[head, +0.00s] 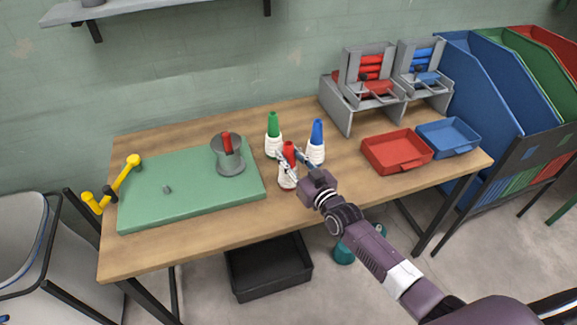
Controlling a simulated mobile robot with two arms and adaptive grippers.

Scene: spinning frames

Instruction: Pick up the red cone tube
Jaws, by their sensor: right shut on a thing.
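The red cone tube (289,149) is a red-tipped cone with white yarn wound around its lower part. It stands upright on the wooden table, in front of a green cone tube (273,124) and a blue cone tube (317,131), which also carry white yarn. My right gripper (289,157) reaches in from the lower right and is shut on the red cone tube. The fingers hide part of the cone, and I cannot tell whether its base touches the table. My left gripper is not in view.
A green mat (190,198) with a grey cup-like holder (230,166) and a yellow crank handle (128,170) lies at the left. A red tray (397,151) and a blue tray (448,137) stand at the right, before grey racks (345,121). Tall coloured bins (480,75) stand beyond.

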